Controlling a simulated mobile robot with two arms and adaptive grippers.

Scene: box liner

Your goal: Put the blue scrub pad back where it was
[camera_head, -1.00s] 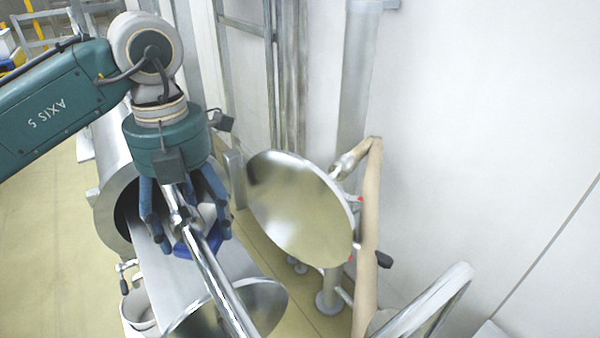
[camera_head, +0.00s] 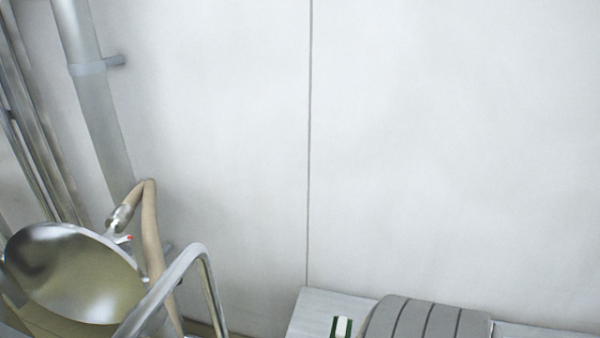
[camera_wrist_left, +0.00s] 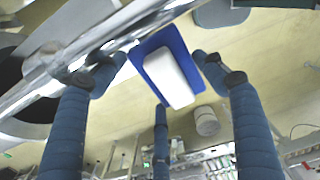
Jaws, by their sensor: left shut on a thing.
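The blue scrub pad (camera_wrist_left: 157,42) shows in the left wrist view, with a blue plate and a white block on it. A shiny metal bar (camera_wrist_left: 100,45) runs close beside the pad on the left. Whether the bar touches the pad or fingers, I cannot tell. Neither gripper is in the head view.
In the head view, a round metal lid (camera_head: 75,275), a beige hose (camera_head: 151,235) and a bent metal handle (camera_head: 172,280) stand at the lower left. A pale ledge (camera_head: 308,315) at the bottom holds a grey ribbed roll (camera_head: 425,320) and a green and white item (camera_head: 341,327).

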